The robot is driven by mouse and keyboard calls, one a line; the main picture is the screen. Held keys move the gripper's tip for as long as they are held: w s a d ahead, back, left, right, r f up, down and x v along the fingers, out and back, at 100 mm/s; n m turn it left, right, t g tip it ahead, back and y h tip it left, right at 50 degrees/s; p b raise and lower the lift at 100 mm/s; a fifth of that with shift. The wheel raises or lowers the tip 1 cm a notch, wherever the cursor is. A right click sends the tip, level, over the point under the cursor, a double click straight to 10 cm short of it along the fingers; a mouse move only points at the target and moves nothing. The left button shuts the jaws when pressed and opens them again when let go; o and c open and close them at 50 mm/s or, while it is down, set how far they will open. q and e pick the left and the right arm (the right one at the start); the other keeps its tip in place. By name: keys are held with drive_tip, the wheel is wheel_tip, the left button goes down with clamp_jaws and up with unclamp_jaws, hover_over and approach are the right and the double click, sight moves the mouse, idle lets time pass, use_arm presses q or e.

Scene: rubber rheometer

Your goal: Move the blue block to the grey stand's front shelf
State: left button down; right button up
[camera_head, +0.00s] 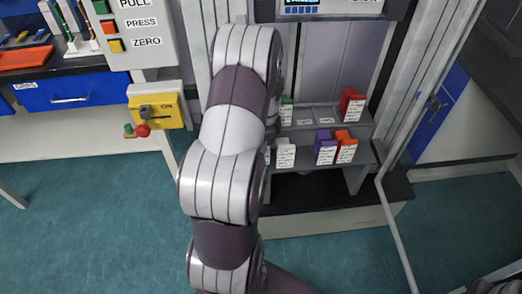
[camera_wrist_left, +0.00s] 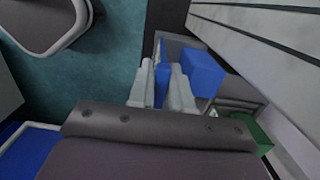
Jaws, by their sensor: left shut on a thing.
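The grey stand (camera_head: 316,137) has a rear and a front shelf and stands right of my left arm in the head view. My left arm hides the stand's left end and my left gripper there. In the left wrist view my left gripper (camera_wrist_left: 162,88) is shut on a narrow blue block (camera_wrist_left: 162,72), upright between its pale fingers. A second blue shape (camera_wrist_left: 203,72) is just right of the fingers, beside the stand's grey surfaces. I cannot tell whether the held block touches the shelf. My right gripper is not in view.
The front shelf holds a white block (camera_head: 285,152), a purple block (camera_head: 326,147) and an orange block (camera_head: 346,147). The rear shelf holds a green block (camera_head: 286,110) and a red block (camera_head: 352,105), with bare labelled places between. A yellow switch box (camera_head: 155,111) is left of my arm.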

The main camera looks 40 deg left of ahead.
use_arm(q)
wheel_tip(320, 180, down, 3)
drive_tip(key=shift+r, duration=0.2)
drive_tip(key=shift+w+f+b, duration=0.2)
drive_tip(key=shift+f+b, duration=0.05)
drive_tip(key=shift+b, duration=0.1)
drive_tip(key=shift+r, duration=0.15)
drive_tip(key=c, duration=1.1)
unclamp_jaws()
drive_tip(key=shift+f, duration=0.2)
drive_tip(key=shift+o, duration=0.2)
